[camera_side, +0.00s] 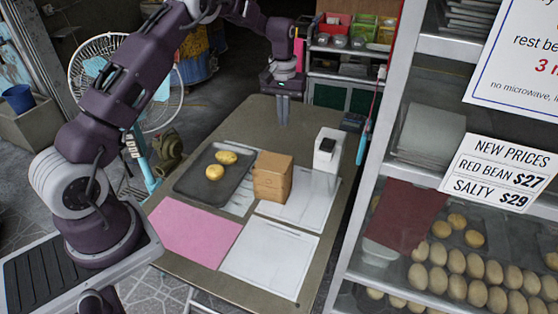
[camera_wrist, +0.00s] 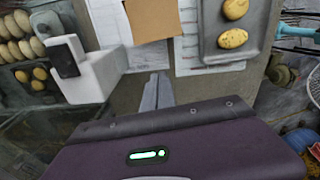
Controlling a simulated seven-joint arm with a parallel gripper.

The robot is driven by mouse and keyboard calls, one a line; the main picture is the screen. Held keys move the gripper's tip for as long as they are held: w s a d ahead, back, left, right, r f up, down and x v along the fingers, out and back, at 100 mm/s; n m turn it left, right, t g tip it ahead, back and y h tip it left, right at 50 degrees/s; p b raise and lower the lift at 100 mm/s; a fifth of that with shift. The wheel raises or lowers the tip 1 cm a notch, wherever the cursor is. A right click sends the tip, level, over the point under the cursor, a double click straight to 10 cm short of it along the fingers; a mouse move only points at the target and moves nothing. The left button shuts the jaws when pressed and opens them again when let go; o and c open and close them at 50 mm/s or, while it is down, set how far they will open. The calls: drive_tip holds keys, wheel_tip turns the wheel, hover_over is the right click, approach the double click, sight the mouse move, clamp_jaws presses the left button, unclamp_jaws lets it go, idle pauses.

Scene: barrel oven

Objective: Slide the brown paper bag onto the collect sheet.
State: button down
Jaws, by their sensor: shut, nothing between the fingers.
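The brown paper bag (camera_side: 272,177) stands upright mid-table, beside the dark tray, at the inner edge of a white sheet (camera_side: 318,200). In the wrist view the bag (camera_wrist: 153,18) is at the top, between two white papers. Another white sheet (camera_side: 268,258) and a pink sheet (camera_side: 195,233) lie bare at the table's near side. I cannot read which one is the collect sheet. My gripper (camera_side: 283,123) points down at the far end of the table, behind the bag and apart from it. Its fingers are shut and empty, also in the wrist view (camera_wrist: 160,76).
A dark tray (camera_side: 190,192) with two yellow buns lies left of the bag, over a printed paper (camera_side: 243,199). A white device (camera_side: 327,150) with a black panel stands to the bag's right. A bun shelf (camera_side: 385,210) rises along the right. The table's far end is mostly clear.

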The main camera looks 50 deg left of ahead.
sight(279, 160)
drive_tip(key=f, duration=0.9)
drive_tip(key=a+f, duration=0.1)
drive_tip(key=f, duration=0.4)
drive_tip(key=shift+w+a, duration=0.1)
drive_tip(key=shift+w, duration=0.15)
drive_tip(key=s+d, duration=0.1)
drive_tip(key=s, duration=0.1)
drive_tip(key=shift+s+d+f, duration=0.1)
drive_tip(key=shift+s+d, duration=0.25)
drive_tip(key=shift+d, duration=0.05)
drive_tip(key=shift+s+d, duration=0.2)
drive_tip(key=shift+s, duration=0.05)
drive_tip(key=s+d, duration=0.2)
drive_tip(key=s, duration=0.2)
drive_tip(key=s+d, duration=0.3)
drive_tip(key=s, duration=0.1)
drive_tip(key=s+d, duration=0.3)
drive_tip(key=s, duration=0.1)
drive_tip(key=shift+d, duration=0.15)
